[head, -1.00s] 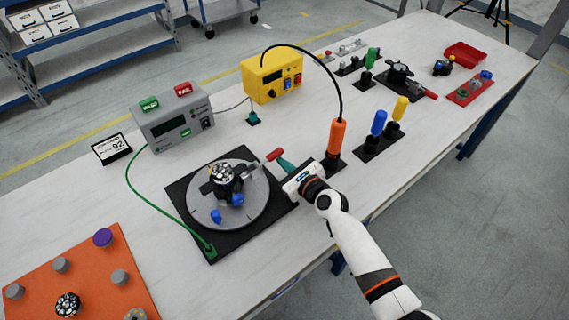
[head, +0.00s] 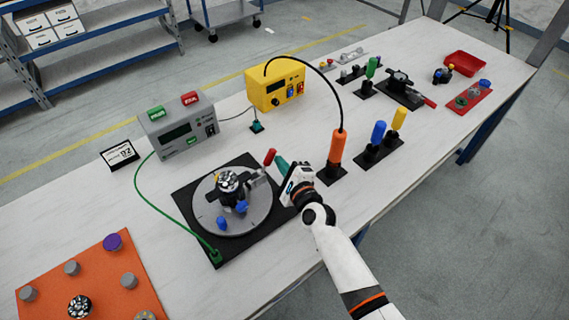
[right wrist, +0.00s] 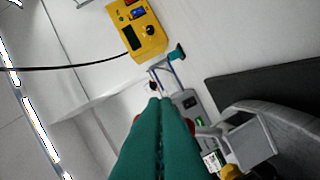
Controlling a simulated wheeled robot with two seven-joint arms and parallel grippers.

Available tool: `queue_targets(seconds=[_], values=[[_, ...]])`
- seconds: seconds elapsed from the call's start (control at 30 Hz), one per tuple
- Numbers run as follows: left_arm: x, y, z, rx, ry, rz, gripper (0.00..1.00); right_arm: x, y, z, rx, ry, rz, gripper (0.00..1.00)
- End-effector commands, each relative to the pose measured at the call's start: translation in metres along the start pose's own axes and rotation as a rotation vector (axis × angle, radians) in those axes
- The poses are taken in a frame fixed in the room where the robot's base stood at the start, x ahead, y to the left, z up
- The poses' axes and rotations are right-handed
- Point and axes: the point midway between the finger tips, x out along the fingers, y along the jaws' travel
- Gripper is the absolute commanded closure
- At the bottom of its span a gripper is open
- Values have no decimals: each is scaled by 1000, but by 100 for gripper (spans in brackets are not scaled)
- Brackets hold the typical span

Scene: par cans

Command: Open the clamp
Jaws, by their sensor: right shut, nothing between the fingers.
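The clamp (head: 257,178) sits at the right edge of a grey round plate (head: 210,217) on a black base. Its red handle (head: 270,156) stands roughly upright. My right gripper (head: 281,164) has teal fingers, shut and empty, close beside the handle on its right; whether they touch is unclear. In the right wrist view the shut fingers (right wrist: 157,125) hide most of the red handle (right wrist: 191,126), which shows at both sides. A black part (head: 228,183) with a speckled top stands on the plate, with blue knobs beside it. My left gripper is not in view.
A grey meter box (head: 176,128) and a yellow box (head: 273,88) stand behind the plate. An orange-handled tool (head: 337,150) on a black cable stands right of my gripper. An orange board (head: 88,275) lies at front left.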

Motion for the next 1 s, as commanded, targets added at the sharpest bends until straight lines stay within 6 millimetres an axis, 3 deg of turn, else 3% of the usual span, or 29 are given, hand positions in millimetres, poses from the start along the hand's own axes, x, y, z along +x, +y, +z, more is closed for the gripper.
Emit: queue_targets(seconds=[0.17,1.0], values=[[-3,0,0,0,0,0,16,-2,2,-8,-106,1,24,100],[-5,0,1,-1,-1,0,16,-3,2,-15,-97,1,22,100]])
